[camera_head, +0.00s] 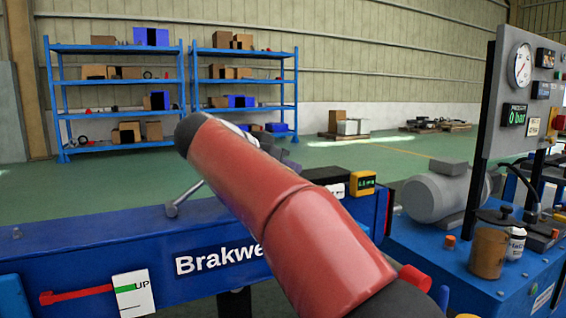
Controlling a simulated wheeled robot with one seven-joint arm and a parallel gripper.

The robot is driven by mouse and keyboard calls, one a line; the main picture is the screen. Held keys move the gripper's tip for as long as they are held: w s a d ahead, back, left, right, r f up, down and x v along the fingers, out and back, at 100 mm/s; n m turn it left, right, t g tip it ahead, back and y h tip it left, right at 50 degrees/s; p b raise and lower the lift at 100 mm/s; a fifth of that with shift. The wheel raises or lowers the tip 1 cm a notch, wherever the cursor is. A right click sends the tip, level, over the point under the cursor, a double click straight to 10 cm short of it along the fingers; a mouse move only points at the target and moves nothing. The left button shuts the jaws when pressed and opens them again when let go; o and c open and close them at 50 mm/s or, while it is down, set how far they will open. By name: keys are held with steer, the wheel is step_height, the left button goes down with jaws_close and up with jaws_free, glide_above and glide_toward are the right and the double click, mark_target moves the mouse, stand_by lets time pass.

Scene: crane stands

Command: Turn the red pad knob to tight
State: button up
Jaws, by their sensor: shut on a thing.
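My red arm link fills the middle of the head view and hides much of the bench behind it. My gripper cannot be made out; it seems to be behind the arm. A small red cylinder (415,279) shows just right of my arm, on the near side of the blue stand; I cannot tell if it is the red pad knob. Its setting cannot be read. A small yellow-framed display (363,183) with green characters stands on top of the stand.
A blue beam marked "Brakwe" (90,250) runs across the front, with a red pointer (75,296) beside an "UP" plate (133,293). A grey motor (432,198), a brown can (488,253) and a gauge panel (500,75) stand right.

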steer(key=shift+f, duration=0.15)
steer(key=o, duration=0.9)
steer(key=shift+o, duration=0.3)
